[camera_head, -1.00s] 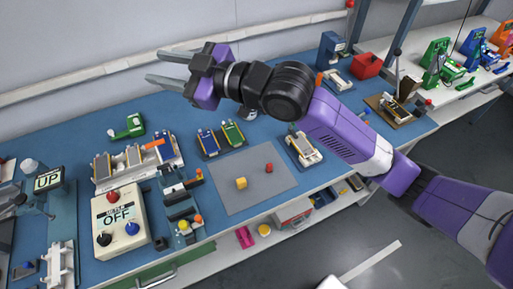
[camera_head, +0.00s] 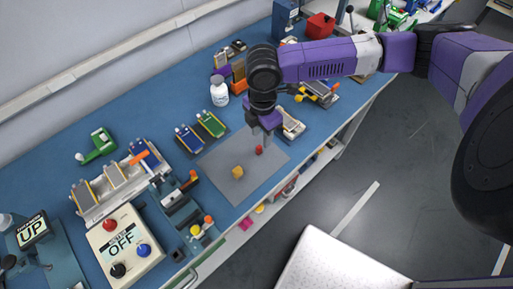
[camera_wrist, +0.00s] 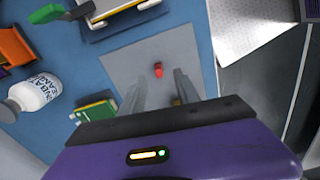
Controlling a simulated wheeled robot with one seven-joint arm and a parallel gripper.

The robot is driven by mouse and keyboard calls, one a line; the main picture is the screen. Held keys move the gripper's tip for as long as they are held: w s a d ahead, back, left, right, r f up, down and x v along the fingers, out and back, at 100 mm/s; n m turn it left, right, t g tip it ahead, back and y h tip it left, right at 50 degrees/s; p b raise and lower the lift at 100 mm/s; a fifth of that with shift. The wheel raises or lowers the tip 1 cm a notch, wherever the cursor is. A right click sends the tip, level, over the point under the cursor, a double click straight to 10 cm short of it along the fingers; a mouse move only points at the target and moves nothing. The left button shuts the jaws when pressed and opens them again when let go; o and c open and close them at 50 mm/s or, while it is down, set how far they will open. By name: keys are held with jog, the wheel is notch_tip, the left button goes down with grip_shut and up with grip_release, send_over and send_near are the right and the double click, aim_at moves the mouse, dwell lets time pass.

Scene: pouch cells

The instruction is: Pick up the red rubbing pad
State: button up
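The red rubbing pad (camera_head: 259,149) is a small red piece on the grey mat (camera_head: 215,163), with a yellow cube (camera_head: 237,172) to its lower left. My gripper (camera_head: 265,136) points down just above the pad in the head view. In the wrist view my gripper (camera_wrist: 158,77) is open, its two fingers spread. The red pad (camera_wrist: 158,69) shows between and slightly beyond the fingertips. I cannot tell the exact height gap. An orange-yellow bit, likely the cube, is mostly hidden beside the right finger.
A white bottle (camera_head: 219,92) stands behind the mat. Blue and green cells (camera_head: 200,131) lie at its upper left. A cell fixture (camera_head: 290,123) sits close to its right. A control box (camera_head: 124,246) is at lower left. The mat is otherwise clear.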

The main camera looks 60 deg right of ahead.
aim_at(260, 146)
jog(key=shift+w+f+p, duration=0.2)
jog(key=shift+f+p, duration=0.55)
jog(key=shift+f, duration=2.7)
grip_shut()
